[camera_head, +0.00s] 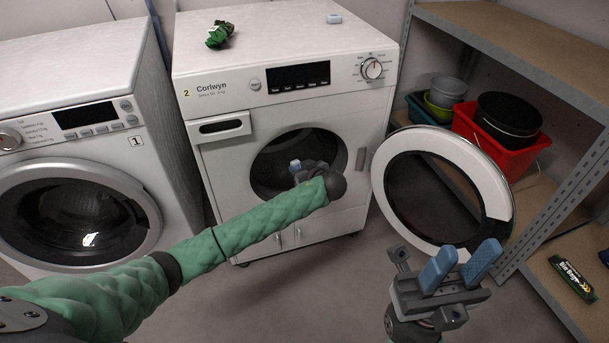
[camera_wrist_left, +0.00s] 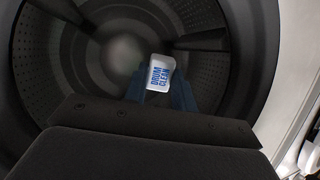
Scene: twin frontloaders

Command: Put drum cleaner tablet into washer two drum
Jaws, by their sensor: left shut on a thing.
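Washer two (camera_head: 210,121), labelled Corlwyn with a yellow 2, stands at the centre with its round door (camera_head: 493,172) swung open to the right. My left gripper (camera_head: 310,168) is at its drum opening (camera_head: 268,172). In the left wrist view the blue fingers are shut on the white drum cleaner tablet (camera_wrist_left: 160,73), marked DRUM CLEAN in blue. The dark perforated drum (camera_wrist_left: 60,60) surrounds the tablet in that view. The tablet is held, and I see no contact with the drum wall. My right gripper (camera_head: 460,267) is open and empty, in front of the open door.
Washer one (camera_head: 134,141) stands at the left with its door closed. A green crumpled item (camera_head: 219,34) and a small pale block (camera_head: 334,18) lie on washer two. A shelf at the right holds a red bin (camera_head: 500,140) and a bin bags box (camera_head: 572,279).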

